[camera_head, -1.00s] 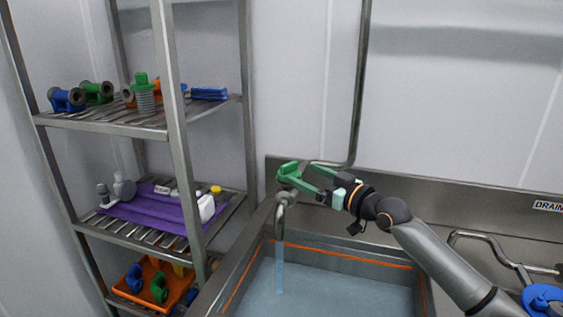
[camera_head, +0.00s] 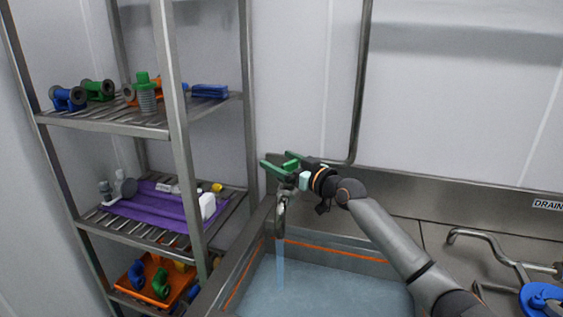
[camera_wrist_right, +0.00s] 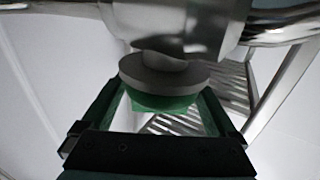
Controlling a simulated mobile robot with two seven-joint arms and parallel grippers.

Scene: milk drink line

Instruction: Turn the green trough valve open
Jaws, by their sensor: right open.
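The green valve handle (camera_head: 291,164) sits on top of the metal tap above the trough (camera_head: 335,252). My right gripper (camera_head: 277,160) is at the handle, its green fingers reaching past it on both sides. In the right wrist view the open fingers (camera_wrist_right: 150,110) flank the green handle (camera_wrist_right: 165,103), which sits against a grey disc, with gaps visible beside it. The fingers do not look closed on it. In the head view the fingers partly hide the handle. Water runs from the tap into the trough. My left gripper is not in view.
A metal shelf rack (camera_head: 180,150) stands left of the trough, with coloured fittings, a purple mat (camera_head: 150,210) and an orange tray (camera_head: 150,290). A bent pipe (camera_head: 480,238) and a blue wheel (camera_head: 545,300) are at the right. A wall pipe (camera_head: 362,80) runs behind.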

